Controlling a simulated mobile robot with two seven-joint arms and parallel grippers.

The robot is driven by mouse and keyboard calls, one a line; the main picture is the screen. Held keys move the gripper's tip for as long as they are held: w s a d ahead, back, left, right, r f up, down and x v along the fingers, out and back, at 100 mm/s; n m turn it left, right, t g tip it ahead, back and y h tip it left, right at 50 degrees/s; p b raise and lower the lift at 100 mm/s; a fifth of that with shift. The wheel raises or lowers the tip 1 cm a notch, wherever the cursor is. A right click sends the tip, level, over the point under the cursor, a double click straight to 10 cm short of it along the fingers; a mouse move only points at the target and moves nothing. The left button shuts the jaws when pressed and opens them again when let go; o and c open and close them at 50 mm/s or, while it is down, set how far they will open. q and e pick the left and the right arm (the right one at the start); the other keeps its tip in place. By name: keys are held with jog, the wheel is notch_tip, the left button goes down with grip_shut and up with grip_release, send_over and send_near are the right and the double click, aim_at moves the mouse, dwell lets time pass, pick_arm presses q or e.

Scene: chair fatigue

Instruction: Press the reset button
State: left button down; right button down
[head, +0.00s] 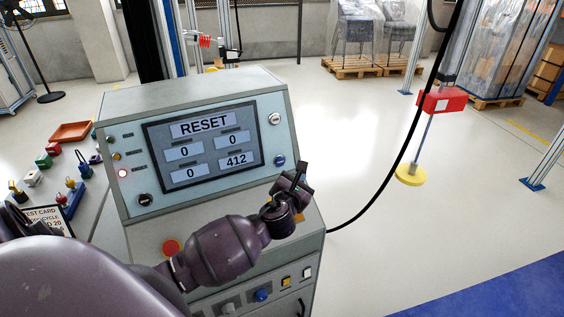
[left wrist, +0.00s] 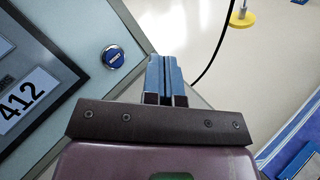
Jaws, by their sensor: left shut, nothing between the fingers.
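A grey control console (head: 185,95) stands in front of me. Its screen (head: 203,154) reads RESET above 0, 0, 0 and 412. A round blue button (head: 280,160) sits at the panel's lower right, beside the screen. It also shows in the left wrist view (left wrist: 114,57), left of the fingers, with a pale bar across it. No label by it is readable. My left gripper (head: 301,172) is shut and empty, just right of and below this button in the head view and apart from it in the wrist view. Its fingers (left wrist: 165,68) point past the console's edge. My right gripper is not in view.
A red button (head: 171,247) lies under my left arm. A blue knob (head: 261,295) and a yellow button (head: 286,281) are on the front face. A black cable (head: 385,180) hangs right of the console. Several small coloured parts lie at left.

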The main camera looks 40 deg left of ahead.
aim_at(280, 162)
pick_arm(q)
jog(key=shift+d+m, duration=0.1)
jog(key=shift+m, duration=0.2)
jog(key=shift+w, duration=0.1)
jog(key=w+a+b, duration=0.1)
jog(key=a, duration=0.1)
jog(key=w+a+f+b, duration=0.1)
jog(key=a, duration=0.2)
jog(key=w+a+f+b, duration=0.1)
jog(key=w+a, duration=0.1)
jog(key=shift+a+f+b, duration=0.1)
jog(key=shift+a+b, duration=0.2)
jog(key=shift+b, duration=0.1)
dwell(0.8)
dwell(0.4)
dwell(0.3)
